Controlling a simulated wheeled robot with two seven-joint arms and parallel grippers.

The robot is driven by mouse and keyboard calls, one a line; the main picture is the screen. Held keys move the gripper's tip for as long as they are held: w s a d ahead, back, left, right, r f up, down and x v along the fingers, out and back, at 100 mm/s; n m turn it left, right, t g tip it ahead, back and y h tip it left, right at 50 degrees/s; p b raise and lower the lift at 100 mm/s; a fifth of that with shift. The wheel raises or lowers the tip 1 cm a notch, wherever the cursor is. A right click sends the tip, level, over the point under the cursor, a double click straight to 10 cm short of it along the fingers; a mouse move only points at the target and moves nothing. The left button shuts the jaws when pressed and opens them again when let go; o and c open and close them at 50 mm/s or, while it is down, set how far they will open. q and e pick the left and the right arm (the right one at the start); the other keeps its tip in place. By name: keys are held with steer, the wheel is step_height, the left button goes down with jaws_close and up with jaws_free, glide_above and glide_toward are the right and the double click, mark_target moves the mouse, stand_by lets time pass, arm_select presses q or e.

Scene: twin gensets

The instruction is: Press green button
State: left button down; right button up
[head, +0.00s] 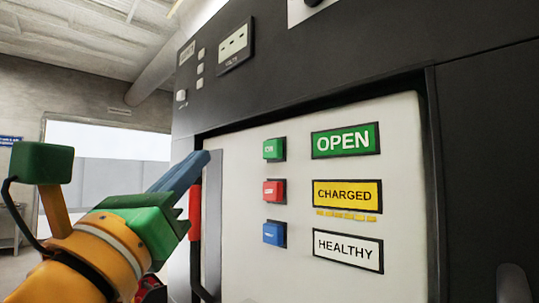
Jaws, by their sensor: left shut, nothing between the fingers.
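The green button (273,149) is the top one of a column of three on the pale panel (255,225) of the dark cabinet. A red button (273,191) and a blue button (273,233) sit below it. My left gripper (205,157) comes in from the lower left, with long blue fingers closed together and nothing between them. Its tips show left of the green button, at about the same height and apart from it in the picture. How far they stand from the panel in depth is hard to tell. My right gripper is not in view.
Labels OPEN (346,141), CHARGED (347,199) and HEALTHY (348,250) are right of the buttons. A red and black handle (195,213) stands at the panel's left edge, close to my left gripper. The dark cabinet frame (330,70) surrounds the recessed panel.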

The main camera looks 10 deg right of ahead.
mark_target(272, 150)
arm_select(q)
steer(key=shift+s+r+m+h, duration=0.3)
steer(key=shift+s+r+m, duration=0.4)
steer(key=shift+r, duration=0.25)
steer(key=shift+w, duration=0.1)
steer(key=w+d+p, duration=0.3)
steer(key=w+d, duration=0.2)
steer(key=d, duration=0.2)
steer(key=shift+w+d, duration=0.1)
steer(key=shift+d, duration=0.05)
stand_by(1.4)
steer(key=shift+w+d, duration=0.2)
steer(key=shift+d, duration=0.1)
